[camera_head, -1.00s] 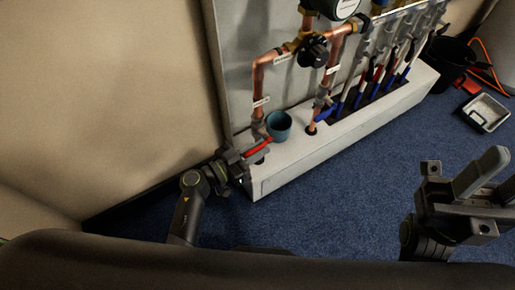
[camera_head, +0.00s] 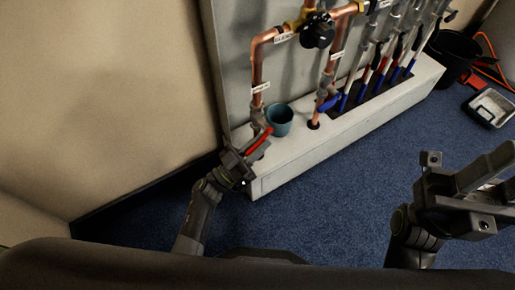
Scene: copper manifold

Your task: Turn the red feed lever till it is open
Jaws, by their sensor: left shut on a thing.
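The red feed lever (camera_head: 259,141) is on the vertical copper pipe (camera_head: 258,75) at the left end of the manifold. It slants from the pipe's foot down and left toward me. My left gripper (camera_head: 240,163) is shut on the lever's near end, and its jaws hide that end. My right gripper (camera_head: 487,188) is at the right, over the carpet and away from the manifold. Its two fingers look apart, with nothing between them.
A teal cup (camera_head: 279,120) stands on the pale plinth (camera_head: 300,152), close right of the lever. A blue-handled valve (camera_head: 328,103) and several red and blue handles stand further right. A black bucket (camera_head: 452,58) and a tray (camera_head: 490,107) are at far right. Blue carpet is clear in front.

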